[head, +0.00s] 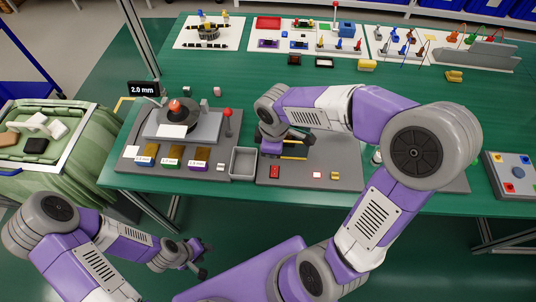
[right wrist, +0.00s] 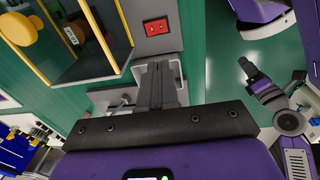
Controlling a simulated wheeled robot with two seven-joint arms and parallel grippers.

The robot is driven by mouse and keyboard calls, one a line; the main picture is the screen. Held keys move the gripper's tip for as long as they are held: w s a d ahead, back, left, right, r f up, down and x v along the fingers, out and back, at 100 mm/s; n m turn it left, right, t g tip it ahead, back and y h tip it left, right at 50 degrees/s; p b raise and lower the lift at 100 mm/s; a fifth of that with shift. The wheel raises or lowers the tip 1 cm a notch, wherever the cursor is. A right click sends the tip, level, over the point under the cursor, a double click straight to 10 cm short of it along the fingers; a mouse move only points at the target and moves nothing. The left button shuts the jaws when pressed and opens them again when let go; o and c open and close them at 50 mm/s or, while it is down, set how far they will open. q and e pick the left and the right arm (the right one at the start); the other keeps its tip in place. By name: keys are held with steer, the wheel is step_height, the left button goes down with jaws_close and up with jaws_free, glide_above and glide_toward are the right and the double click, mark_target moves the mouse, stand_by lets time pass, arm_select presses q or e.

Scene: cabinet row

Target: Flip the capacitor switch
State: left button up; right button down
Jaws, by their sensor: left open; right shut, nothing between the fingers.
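A red rocker switch (head: 275,172) sits at the front left of a grey panel (head: 346,178) on the green table. I take it for the capacitor switch, though no label is readable. In the right wrist view the red switch (right wrist: 156,27) lies beyond my right gripper (right wrist: 158,84), which is shut and empty. Its fingers look apart from the switch. In the head view the right hand is over the back left of the panel, its fingertips unclear. My left gripper (head: 204,262) is open and empty, low in front of the table; it also shows in the right wrist view (right wrist: 246,70).
A yellow-framed box (head: 294,150) stands on the panel, close to the right hand; a yellow knob (right wrist: 22,27) shows there in the wrist view. A grey bin (head: 243,163) and a press with a red-topped lever (head: 228,120) are left. A button box (head: 512,173) is right.

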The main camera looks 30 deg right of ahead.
mark_target(275, 168)
steer(key=shift+d+r+n+h, duration=0.15)
steer(key=shift+d+r, duration=0.15)
steer(key=shift+r, duration=0.2)
steer(key=shift+d+r+n+h, duration=0.15)
steer(key=shift+d+r, duration=0.15)
steer(key=shift+r, duration=0.2)
steer(key=shift+f, duration=0.1)
steer(key=f+b, duration=0.2)
steer(key=f, duration=0.2)
steer(key=w+f+b, duration=0.1)
steer(key=f+b, duration=0.1)
steer(key=f, duration=0.3)
steer(key=d+f+b, duration=0.1)
steer(key=f+b, duration=0.1)
steer(key=f, duration=0.2)
steer(key=shift+w+f, duration=0.25)
steer(key=shift+f, duration=0.15)
